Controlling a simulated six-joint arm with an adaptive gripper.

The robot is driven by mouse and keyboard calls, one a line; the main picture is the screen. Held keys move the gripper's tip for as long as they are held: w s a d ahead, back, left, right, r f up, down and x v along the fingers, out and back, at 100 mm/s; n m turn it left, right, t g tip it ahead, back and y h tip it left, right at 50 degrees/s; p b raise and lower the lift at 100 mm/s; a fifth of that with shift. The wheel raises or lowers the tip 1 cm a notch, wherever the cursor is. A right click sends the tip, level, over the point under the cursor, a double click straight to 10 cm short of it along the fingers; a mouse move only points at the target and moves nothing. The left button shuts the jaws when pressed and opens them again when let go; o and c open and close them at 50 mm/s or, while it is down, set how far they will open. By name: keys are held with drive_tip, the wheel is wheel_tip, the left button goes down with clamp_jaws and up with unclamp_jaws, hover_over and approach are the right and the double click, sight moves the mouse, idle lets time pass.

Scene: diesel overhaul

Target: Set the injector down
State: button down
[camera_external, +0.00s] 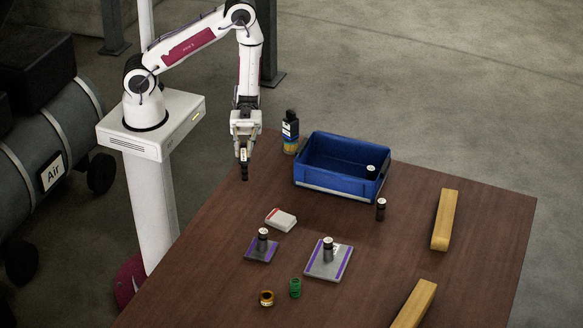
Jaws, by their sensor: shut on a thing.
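My gripper (243,150) points straight down over the far left part of the table and is shut on a dark injector (244,172). The injector hangs upright below the fingers; its upper end is hidden between them. I cannot tell whether its lower end touches the table. Similar dark cylinders with pale tops stand elsewhere: one in the blue bin (371,171), one on bare table (381,209), one on a small purple-edged pad (262,239) and one on a larger grey plate (328,249).
The blue bin (336,188) and a dark bottle (290,135) stand right of my gripper. A white-and-red box (281,219), a brass ring (267,298) and a green part (295,288) lie nearer. Wooden bars (445,218) lie at right. The brown table (210,250) is bare at left.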

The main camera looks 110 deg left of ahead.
drive_tip(key=shift+s, duration=0.15)
idle(0.3)
hover_over(244, 179)
drive_tip(key=shift+s+a+f, duration=0.1)
drive_tip(key=shift+a+f, duration=0.05)
drive_tip(key=shift+f, duration=0.8)
drive_tip(key=shift+s+a+f, duration=0.1)
drive_tip(key=shift+a+f, duration=0.05)
drive_tip(key=shift+f, duration=0.8)
drive_tip(key=shift+a+f, duration=0.15)
drive_tip(key=shift+f, duration=0.8)
drive_tip(key=shift+f, duration=2.1)
drive_tip(key=shift+f, duration=0.15)
drive_tip(key=c, duration=2)
unclamp_jaws()
drive_tip(key=shift+a, duration=0.1)
